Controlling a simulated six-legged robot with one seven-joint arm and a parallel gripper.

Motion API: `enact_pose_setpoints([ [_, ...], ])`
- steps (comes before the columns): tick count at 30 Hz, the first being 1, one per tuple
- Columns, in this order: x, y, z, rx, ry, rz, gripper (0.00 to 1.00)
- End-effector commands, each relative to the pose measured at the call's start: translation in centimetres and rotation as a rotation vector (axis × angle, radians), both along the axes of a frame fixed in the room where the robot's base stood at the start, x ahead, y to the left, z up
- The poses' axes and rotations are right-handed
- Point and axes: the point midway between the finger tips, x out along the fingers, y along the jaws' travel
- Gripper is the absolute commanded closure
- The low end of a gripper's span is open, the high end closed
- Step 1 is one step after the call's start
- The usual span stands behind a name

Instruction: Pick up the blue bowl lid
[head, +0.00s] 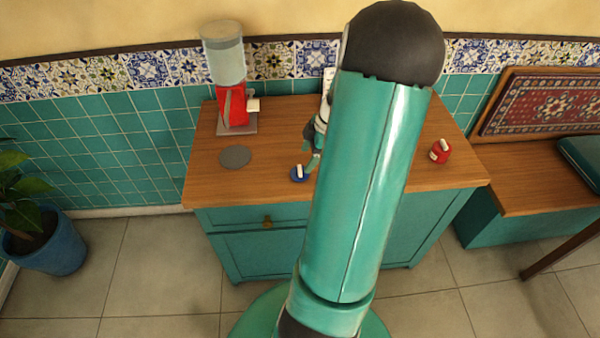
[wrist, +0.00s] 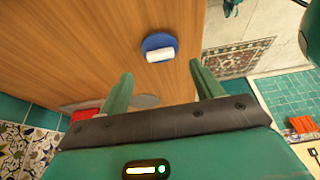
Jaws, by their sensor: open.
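The blue bowl lid (head: 297,174) is a small blue disc with a white bar handle, lying on the wooden cabinet top (head: 205,170) near its front edge. In the wrist view the lid (wrist: 158,46) lies beyond my fingertips, roughly between their lines. My gripper (wrist: 157,82) is open and empty, its two green fingers apart and not touching the lid. In the head view my gripper (head: 312,160) is partly hidden behind my arm and is close to the lid.
A red dispenser with a grey cylinder (head: 232,105) stands at the back left of the cabinet. A flat grey disc (head: 235,157) lies left of the lid. A red item with a white handle (head: 440,151) is at the right. My arm hides the middle of the top.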

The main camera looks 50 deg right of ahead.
Motion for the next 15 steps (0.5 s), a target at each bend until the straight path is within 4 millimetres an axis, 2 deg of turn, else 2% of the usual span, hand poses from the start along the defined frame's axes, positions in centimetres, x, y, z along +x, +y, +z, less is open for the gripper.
enact_pose_setpoints([
  [9, 1.0, 1.2, -3.9, 0.003, 0.001, 0.0, 0.35],
  [15, 1.4, 1.4, -4.8, -0.001, -0.001, 0.0, 0.35],
])
